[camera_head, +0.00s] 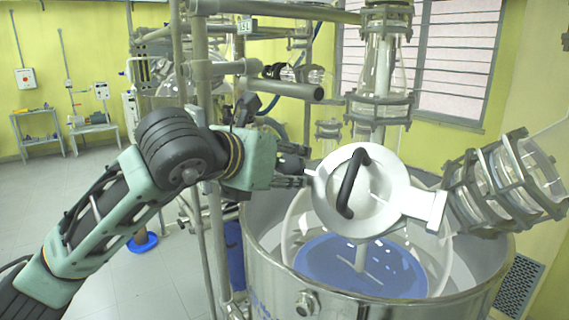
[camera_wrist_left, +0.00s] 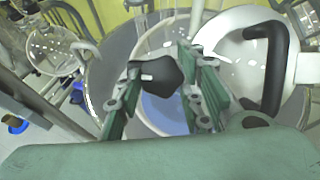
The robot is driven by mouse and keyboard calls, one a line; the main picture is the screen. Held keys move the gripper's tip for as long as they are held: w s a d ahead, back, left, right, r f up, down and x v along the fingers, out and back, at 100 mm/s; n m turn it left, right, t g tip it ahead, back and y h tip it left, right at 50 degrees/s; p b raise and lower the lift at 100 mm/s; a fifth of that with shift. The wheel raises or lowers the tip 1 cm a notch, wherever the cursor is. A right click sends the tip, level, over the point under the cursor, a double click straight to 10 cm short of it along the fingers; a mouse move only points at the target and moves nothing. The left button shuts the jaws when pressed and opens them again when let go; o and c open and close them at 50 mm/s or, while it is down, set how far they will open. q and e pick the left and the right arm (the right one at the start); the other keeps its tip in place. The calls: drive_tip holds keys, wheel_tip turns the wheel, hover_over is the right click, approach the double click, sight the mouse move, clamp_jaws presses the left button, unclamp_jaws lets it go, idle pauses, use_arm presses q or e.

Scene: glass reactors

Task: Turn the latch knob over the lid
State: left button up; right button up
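The white round lid (camera_head: 385,197) with its curved black handle (camera_head: 347,190) sits over the glass reactor's opening. In the left wrist view the lid (camera_wrist_left: 228,45) and handle (camera_wrist_left: 276,70) are at the right. The black latch knob (camera_wrist_left: 156,76) shows between my left gripper's fingers, at the lid's left side. My left gripper (camera_head: 296,172) comes in from the left beside the lid; its fingers (camera_wrist_left: 160,100) are spread on both sides of the knob. I cannot tell whether they touch it. In the head view the gripper mostly hides the knob. My right gripper is out of view.
A wide steel vessel (camera_head: 330,290) surrounds the glass reactor, with a blue bottom (camera_head: 350,270) inside. A glass column (camera_head: 384,75) rises behind the lid and a ribbed glass section (camera_head: 505,185) stands at the right. Steel pipes (camera_head: 203,120) stand close to my left gripper.

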use_arm(q)
drive_tip(key=shift+a, duration=0.1)
drive_tip(key=c, duration=0.5)
drive_tip(key=shift+o, duration=0.2)
